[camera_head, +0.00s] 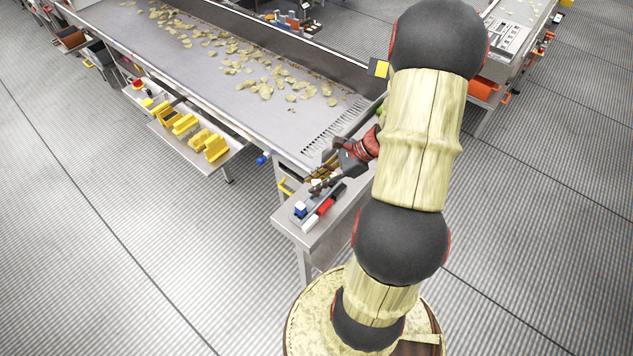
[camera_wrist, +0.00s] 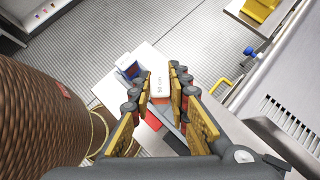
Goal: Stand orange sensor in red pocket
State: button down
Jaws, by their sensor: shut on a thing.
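My gripper (camera_wrist: 160,82) is shut on the orange sensor (camera_wrist: 160,86), a small block with a pale, lettered face and orange edges, held between the fingertips in the wrist view. In the head view my gripper (camera_head: 317,187) is over the near end of a small side table, and the sensor is hard to make out there. A red part (camera_wrist: 153,120), which looks like the red pocket, shows below the sensor, partly behind the left finger. It also shows in the head view (camera_head: 325,206). Whether the sensor touches it cannot be told.
The grey side table (camera_head: 315,238) also bears a blue-and-white part (camera_head: 300,209), a white piece (camera_head: 310,221) and a black piece (camera_head: 338,191). The conveyor (camera_head: 200,65) with pale chips stands behind. A shelf (camera_head: 230,157) with yellow blocks is left. Floor in front is clear.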

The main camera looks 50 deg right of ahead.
jog(key=shift+f+b, duration=1.05)
jog(key=shift+f, duration=0.7)
jog(key=c, duration=1.6)
grip_release()
jog(key=v, duration=1.2)
